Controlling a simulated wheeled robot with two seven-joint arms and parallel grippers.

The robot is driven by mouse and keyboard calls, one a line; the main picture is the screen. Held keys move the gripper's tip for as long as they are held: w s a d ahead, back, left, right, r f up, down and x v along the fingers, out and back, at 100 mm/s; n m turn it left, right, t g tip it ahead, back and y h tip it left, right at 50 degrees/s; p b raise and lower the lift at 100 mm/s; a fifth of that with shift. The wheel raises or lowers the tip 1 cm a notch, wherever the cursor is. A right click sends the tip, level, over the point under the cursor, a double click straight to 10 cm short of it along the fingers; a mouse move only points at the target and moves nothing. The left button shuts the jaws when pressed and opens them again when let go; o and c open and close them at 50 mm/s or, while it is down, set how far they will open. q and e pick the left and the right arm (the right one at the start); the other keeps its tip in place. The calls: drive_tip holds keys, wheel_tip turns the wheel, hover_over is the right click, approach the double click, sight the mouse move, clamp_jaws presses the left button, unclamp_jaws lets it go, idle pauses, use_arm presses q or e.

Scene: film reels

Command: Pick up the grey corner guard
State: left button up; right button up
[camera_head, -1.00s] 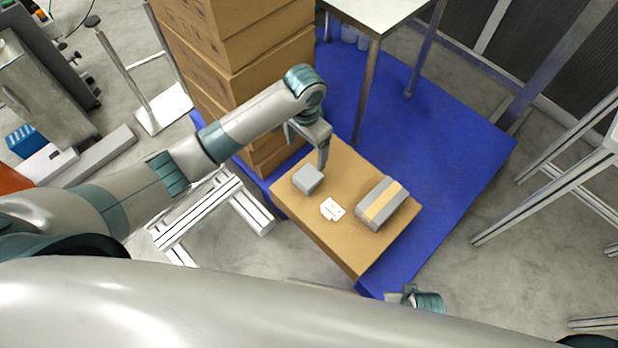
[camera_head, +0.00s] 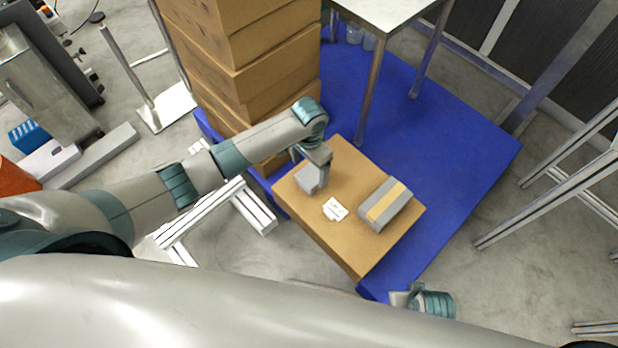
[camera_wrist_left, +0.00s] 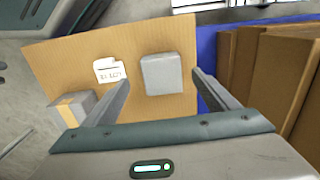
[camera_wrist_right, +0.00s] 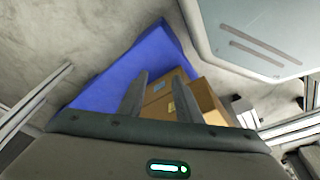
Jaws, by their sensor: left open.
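A small grey block (camera_head: 308,178), which I take to be the grey corner guard, rests on the tan box top on its left side. It also shows in the left wrist view (camera_wrist_left: 162,73), lying between my two finger lines. My left gripper (camera_head: 322,184) is open and just over the block, partly hiding it in the head view. I cannot tell how far above it the fingertips are. My right gripper (camera_wrist_right: 160,75) has its fingers apart with nothing between them; it shows at the lower edge of the head view (camera_head: 406,292).
The tan box (camera_head: 345,250) also carries a white label card (camera_head: 335,209) and a larger grey box with a tan stripe (camera_head: 391,204). A stack of cardboard boxes (camera_head: 265,80) stands behind my left arm. A steel table (camera_head: 385,12) stands on the blue mat (camera_head: 450,150).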

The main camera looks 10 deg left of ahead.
sight(309, 176)
use_arm(q)
drive_tip(key=shift+f, duration=0.85)
use_arm(e)
drive_tip(key=shift+r, duration=0.45)
drive_tip(key=shift+a, duration=0.1)
use_arm(q)
drive_tip(key=shift+f, duration=0.1)
drive_tip(key=shift+f, duration=0.2)
drive_tip(key=f+b, duration=0.1)
drive_tip(key=f, duration=0.3)
drive_tip(key=shift+w, duration=0.2)
drive_tip(key=shift+f, duration=0.3)
use_arm(e)
wheel_tip(309, 176, up, 3)
drive_tip(key=shift+f, duration=0.15)
drive_tip(key=shift+f, duration=0.1)
use_arm(q)
drive_tip(key=c, duration=1.1)
use_arm(e)
drive_tip(key=shift+s+f, duration=0.1)
